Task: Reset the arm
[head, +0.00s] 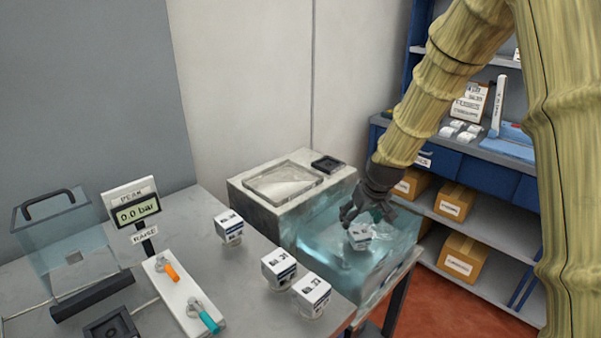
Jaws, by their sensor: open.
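My arm reaches down from the upper right, and my gripper (362,218) is at its end, over the clear bluish tank (395,246) at the table's right end. The gripper is open. A white labelled cube (360,236) is right below the fingertips, inside the tank's outline. I cannot tell whether the fingers touch it.
Three similar cubes (229,226) (279,267) (312,293) stand on the grey table (200,205). A gauge (138,209) reading 0.0 bar, a valve panel (185,297) and a clear handled box (62,240) are left. Blue shelves (392,133) with cartons (454,200) stand right.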

